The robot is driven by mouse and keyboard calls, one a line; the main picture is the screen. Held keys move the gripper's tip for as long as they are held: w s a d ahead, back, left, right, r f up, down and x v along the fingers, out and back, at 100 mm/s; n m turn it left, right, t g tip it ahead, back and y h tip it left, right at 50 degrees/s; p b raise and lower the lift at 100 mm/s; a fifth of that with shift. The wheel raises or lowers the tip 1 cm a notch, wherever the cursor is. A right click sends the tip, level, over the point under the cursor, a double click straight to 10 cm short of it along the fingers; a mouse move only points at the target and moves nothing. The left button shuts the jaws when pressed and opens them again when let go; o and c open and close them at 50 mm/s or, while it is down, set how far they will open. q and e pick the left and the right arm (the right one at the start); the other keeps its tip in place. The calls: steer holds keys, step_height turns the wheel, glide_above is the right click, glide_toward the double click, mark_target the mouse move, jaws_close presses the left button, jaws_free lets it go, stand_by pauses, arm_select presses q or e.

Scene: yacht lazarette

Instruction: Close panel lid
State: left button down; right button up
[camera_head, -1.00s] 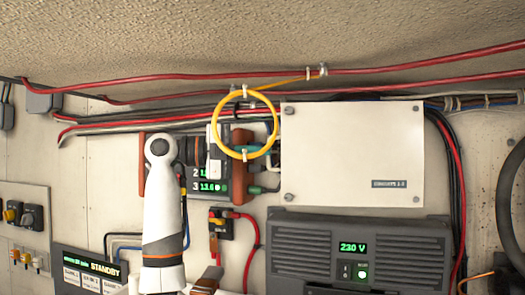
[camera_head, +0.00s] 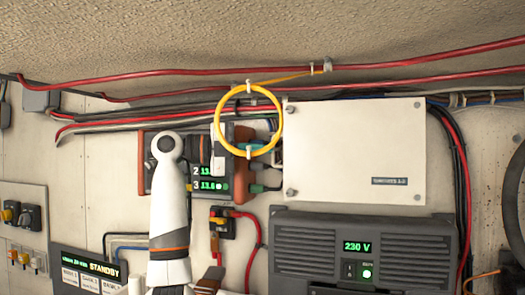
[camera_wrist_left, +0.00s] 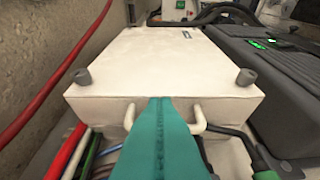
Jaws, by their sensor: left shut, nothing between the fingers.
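The panel lid (camera_head: 355,150) is a flat white rectangle with corner knobs, on the wall right of centre. It also shows in the left wrist view (camera_wrist_left: 165,60), with a white loop handle (camera_wrist_left: 199,118) on its near side. It looks flat on its box, but I cannot tell whether it is fully closed. My left gripper (camera_head: 264,147) is at the lid's left edge, partly hidden behind a yellow ring. Its teal fingers (camera_wrist_left: 160,105) are shut and empty, in front of the handle's middle; contact is unclear. My right gripper is not in view.
A yellow cable ring (camera_head: 280,120) hangs just left of the lid. A dark grey inverter (camera_head: 300,250) reading 230 V sits below it. Red cables (camera_head: 200,73) run above, and dark cables (camera_head: 460,190) pass down the right side. A breaker (camera_head: 222,222) is lower left.

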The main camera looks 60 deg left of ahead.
arm_select(q)
steer(key=b+v, duration=0.1)
steer(key=v, duration=1)
